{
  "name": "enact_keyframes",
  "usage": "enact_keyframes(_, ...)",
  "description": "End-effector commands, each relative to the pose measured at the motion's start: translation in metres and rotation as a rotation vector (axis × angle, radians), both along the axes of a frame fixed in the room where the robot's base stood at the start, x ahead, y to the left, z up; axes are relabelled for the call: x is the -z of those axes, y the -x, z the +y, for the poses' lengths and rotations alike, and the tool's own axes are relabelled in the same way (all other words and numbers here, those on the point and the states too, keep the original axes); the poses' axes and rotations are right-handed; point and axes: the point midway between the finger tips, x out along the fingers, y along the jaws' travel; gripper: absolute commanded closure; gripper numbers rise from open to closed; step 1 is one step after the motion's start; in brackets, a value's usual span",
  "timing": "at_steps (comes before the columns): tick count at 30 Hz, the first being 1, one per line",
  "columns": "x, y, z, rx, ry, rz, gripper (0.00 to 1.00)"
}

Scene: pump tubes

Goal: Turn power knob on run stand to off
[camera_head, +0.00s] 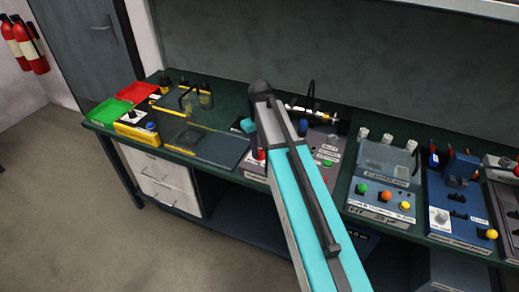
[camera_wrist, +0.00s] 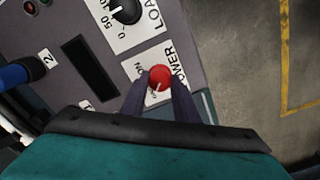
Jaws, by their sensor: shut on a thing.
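The red power knob (camera_wrist: 160,78) sits on a white label reading POWER on a grey panel (camera_wrist: 92,45) in the wrist view. Text that looks like ON shows at its left; the rest of the label is partly hidden, and I cannot tell which way the knob points. My gripper (camera_wrist: 160,88) has its two dark fingers on either side of the knob, shut on it. In the head view a bit of red (camera_head: 260,155) shows beside my arm, on the grey stand (camera_head: 322,141), which my arm largely covers.
A black LOAD dial (camera_wrist: 126,10) is close to the power knob, and a blue part (camera_wrist: 18,75) lies at the left. In the head view a station with green, orange and yellow knobs (camera_head: 386,196) stands right of my arm. A dark flat plate (camera_head: 215,148) lies left.

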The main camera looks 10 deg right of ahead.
Motion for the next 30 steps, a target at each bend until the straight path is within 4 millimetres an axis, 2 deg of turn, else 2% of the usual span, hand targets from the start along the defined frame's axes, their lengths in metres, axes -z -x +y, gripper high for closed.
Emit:
enact_keyframes(2, -0.001, -0.001, 0.0, -0.001, 0.0, -0.004, 0.95)
enact_keyframes(3, -0.001, -0.001, 0.0, -0.001, 0.0, -0.004, 0.67)
enact_keyframes(6, -0.001, -0.001, 0.0, -0.001, 0.0, -0.003, 0.54)
enact_keyframes(20, -0.005, 0.0, 0.0, 0.001, 0.001, -0.001, 0.54)
enact_keyframes(30, -0.034, -0.001, -0.001, 0.001, 0.0, -0.002, 0.54)
